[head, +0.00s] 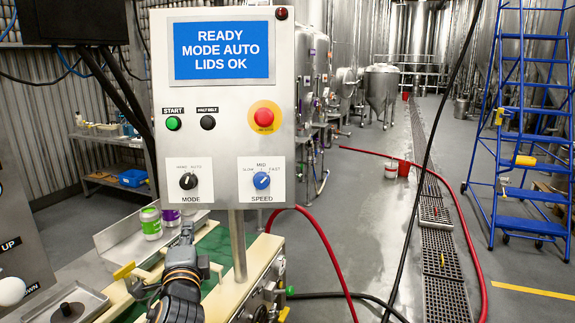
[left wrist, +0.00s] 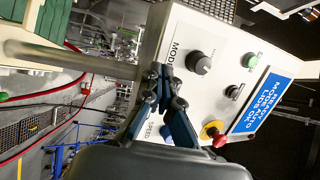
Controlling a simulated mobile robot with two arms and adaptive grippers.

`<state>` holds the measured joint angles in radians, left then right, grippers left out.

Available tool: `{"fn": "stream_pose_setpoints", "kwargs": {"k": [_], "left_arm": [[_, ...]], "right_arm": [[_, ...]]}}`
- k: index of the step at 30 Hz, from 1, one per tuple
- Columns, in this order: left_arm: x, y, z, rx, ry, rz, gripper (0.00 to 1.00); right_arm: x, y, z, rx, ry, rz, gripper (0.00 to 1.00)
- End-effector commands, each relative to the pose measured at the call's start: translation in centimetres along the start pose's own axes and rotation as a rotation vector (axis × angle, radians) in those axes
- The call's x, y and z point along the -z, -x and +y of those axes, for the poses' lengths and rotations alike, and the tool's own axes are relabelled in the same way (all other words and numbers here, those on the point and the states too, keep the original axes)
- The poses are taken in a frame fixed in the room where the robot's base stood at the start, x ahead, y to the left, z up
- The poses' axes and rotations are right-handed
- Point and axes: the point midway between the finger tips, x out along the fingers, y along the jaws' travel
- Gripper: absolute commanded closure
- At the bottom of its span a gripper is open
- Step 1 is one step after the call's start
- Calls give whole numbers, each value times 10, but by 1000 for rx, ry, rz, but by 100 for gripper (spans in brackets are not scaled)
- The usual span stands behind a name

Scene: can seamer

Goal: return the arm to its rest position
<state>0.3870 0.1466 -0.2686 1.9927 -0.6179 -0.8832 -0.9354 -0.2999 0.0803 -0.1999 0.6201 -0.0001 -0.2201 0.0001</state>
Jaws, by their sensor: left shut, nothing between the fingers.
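My left gripper (head: 187,232) is shut and empty, low in front of the control panel (head: 225,80), left of its post. In the left wrist view its closed fingertips (left wrist: 167,72) overlap the panel between the black mode knob (left wrist: 199,62) and the mostly hidden blue speed knob. I cannot tell from this whether they touch the panel. In the head view the mode knob (head: 188,181) and the blue speed knob (head: 261,181) are both clear of the gripper. The screen (head: 222,50) reads READY, MODE AUTO, LIDS OK. My right gripper is in neither view.
A green start button (head: 173,123) and red stop button (head: 264,117) are on the panel. Red hoses and a blue ladder (head: 520,130) are farther right.

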Motion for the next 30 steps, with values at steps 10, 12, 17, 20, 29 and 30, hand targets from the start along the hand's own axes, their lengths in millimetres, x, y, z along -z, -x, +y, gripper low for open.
{"fn": "stream_pose_setpoints", "kwargs": {"k": [10,12,17,20,29,30], "left_arm": [[-40,160,213,-668,609,-191,100],[-46,198,238,-780,700,-260,100],[-55,270,272,-968,845,-404,100],[-60,307,284,-1057,908,-488,100],[-71,405,299,-1269,1036,-732,100],[-69,398,314,-1265,1030,-727,100]], "right_arm": [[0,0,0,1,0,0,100],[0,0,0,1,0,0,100],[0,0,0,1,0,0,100],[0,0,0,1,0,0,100],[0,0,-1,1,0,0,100],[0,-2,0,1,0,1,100]]}}
